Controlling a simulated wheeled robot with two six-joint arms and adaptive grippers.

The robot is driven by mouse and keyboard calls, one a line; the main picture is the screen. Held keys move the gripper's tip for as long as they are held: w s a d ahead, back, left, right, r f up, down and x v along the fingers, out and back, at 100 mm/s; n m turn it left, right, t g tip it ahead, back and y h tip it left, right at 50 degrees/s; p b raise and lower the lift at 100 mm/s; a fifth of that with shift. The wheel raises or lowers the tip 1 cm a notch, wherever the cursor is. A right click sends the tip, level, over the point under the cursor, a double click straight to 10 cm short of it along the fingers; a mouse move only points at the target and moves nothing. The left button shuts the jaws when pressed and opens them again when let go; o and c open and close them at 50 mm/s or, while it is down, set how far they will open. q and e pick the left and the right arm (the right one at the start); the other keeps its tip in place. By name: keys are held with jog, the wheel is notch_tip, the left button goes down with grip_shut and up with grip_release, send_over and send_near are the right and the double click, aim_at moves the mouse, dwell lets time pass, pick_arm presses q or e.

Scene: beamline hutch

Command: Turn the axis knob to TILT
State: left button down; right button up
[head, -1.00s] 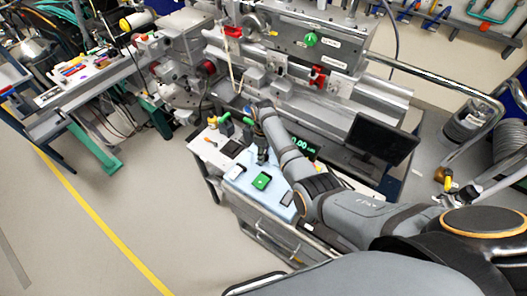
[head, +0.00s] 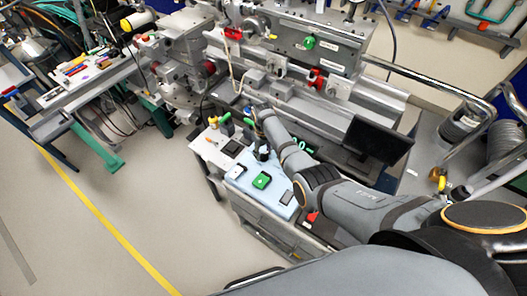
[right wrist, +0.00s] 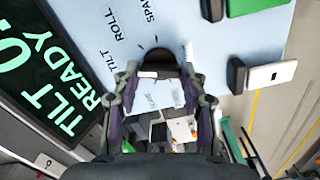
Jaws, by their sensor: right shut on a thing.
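The axis knob (right wrist: 158,57) is a dark round knob on a pale blue panel (right wrist: 225,50), between the fingers of my right gripper (right wrist: 157,78) in the right wrist view. The gripper is shut on it. A small white mark shows on the knob's near side; its exact pointing is hard to tell. Printed labels TILT, ROLL and a partly hidden SPA... lie to its left and above. A dark display (right wrist: 45,75) shows green text with TILT and READY. In the head view my right gripper (head: 262,152) reaches down to the panel top. My left gripper is out of view.
A black monitor (head: 377,140) stands to the right. Machinery stands behind; open floor lies left.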

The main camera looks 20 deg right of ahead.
aim_at(263, 154)
dwell(0.5)
jog(key=o, duration=1.1)
jog(key=shift+o, duration=0.2)
notch_tip(263, 154, up, 12)
